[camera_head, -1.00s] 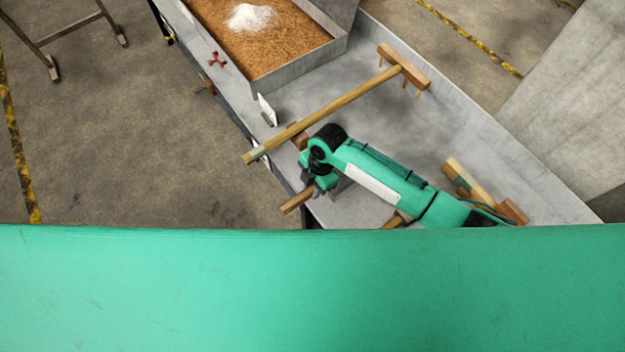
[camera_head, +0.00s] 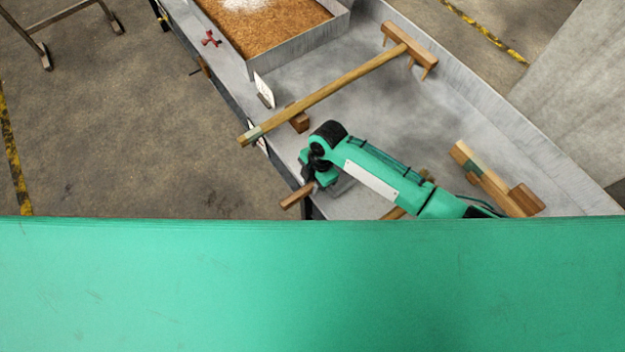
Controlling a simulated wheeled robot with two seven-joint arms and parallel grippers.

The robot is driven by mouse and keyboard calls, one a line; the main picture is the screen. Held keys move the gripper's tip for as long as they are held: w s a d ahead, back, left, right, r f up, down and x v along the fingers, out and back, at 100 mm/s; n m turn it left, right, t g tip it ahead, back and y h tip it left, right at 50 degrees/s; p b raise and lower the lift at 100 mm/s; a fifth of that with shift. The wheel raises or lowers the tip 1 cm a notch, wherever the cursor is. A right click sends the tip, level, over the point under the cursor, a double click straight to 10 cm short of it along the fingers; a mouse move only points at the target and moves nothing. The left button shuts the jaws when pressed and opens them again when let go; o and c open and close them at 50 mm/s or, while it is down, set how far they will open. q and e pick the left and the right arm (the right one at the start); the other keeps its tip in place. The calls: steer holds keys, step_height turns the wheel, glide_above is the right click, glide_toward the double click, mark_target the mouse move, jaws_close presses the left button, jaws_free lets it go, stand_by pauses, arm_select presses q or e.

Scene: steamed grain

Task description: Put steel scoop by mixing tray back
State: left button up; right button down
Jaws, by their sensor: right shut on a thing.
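My right gripper (camera_head: 313,184) is at the near left edge of the grey metal bench, largely hidden under its own green wrist. It is shut on a wooden handle (camera_head: 297,196), whose end sticks out to the lower left past the bench edge. A grey piece just right of the wrist may be the scoop's steel part; I cannot tell. The mixing tray (camera_head: 344,24), with brown grain and white powder in it, stands farther up the bench, apart from the gripper. My left gripper is not in view.
A long wooden rake (camera_head: 335,88) lies across the bench between the gripper and the tray. A small wooden block (camera_head: 299,122) and a white card (camera_head: 264,91) are near the left edge. A wooden tool (camera_head: 495,182) lies at right.

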stand_by(0.6)
steer(key=shift+f, duration=0.35)
stand_by(0.3)
steer(key=c, duration=1.1)
jaws_free()
steer(key=shift+r, duration=0.1)
steer(key=b+v, duration=0.2)
steer(key=v, duration=1.1)
steer(key=shift+r, duration=0.35)
